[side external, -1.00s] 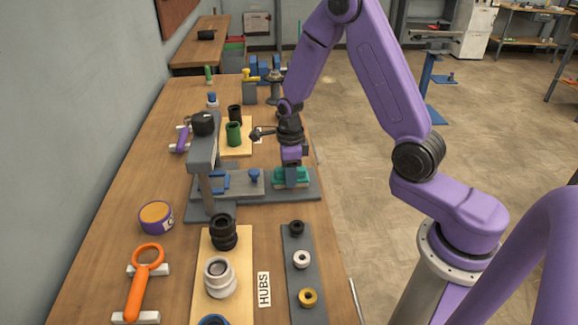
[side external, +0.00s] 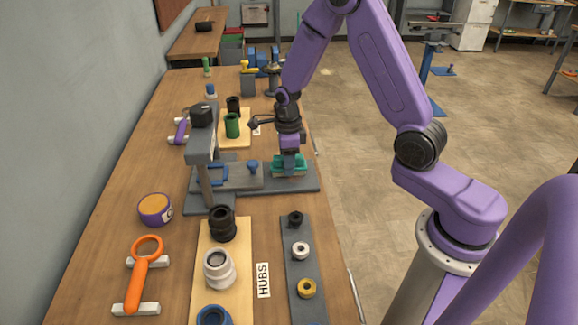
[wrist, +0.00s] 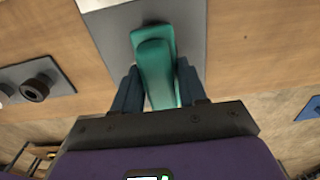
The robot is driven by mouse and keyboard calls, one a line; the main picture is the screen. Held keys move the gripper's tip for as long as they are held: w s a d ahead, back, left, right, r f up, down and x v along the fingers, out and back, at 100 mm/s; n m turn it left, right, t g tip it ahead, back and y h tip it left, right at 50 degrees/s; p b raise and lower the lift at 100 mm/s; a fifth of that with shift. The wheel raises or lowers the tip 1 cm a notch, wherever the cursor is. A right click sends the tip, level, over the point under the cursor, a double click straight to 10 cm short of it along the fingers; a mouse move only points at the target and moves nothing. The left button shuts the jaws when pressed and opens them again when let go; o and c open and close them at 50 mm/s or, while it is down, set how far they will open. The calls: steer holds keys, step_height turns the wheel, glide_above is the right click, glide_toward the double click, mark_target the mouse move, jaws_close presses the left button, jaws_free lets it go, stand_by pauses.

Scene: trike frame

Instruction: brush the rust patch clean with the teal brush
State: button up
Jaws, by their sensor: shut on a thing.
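The teal brush (side external: 289,165) is at the right end of the grey fixture plate (side external: 235,190). My gripper (side external: 289,160) is above it, pointing down, with its blue fingers closed on the brush handle. In the wrist view the teal brush (wrist: 155,65) lies between the two fingers of my gripper (wrist: 160,88), over a grey surface. The brush looks low over the plate; I cannot tell whether its bristles touch. The rust patch is not seen in either view; the brush and gripper cover that end of the plate.
A grey clamp post with a black knob (side external: 201,112) stands left of my gripper. A green cylinder (side external: 232,125) stands behind on a wooden board. A dark hub strip (side external: 290,268) and an orange-handled tool (side external: 140,275) are in front. Open bench lies at the left.

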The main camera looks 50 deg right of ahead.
steer(key=shift+w+d, duration=1.15)
steer(key=shift+s+d, duration=0.15)
steer(key=shift+d, duration=0.15)
steer(key=shift+s+a, duration=2.9)
steer(key=shift+a, duration=0.05)
steer(key=shift+w+d, duration=2.95)
steer(key=shift+d, duration=0.05)
step_height(320, 180, up, 8)
steer(key=shift+r, duration=0.15)
steer(key=shift+s, duration=0.1)
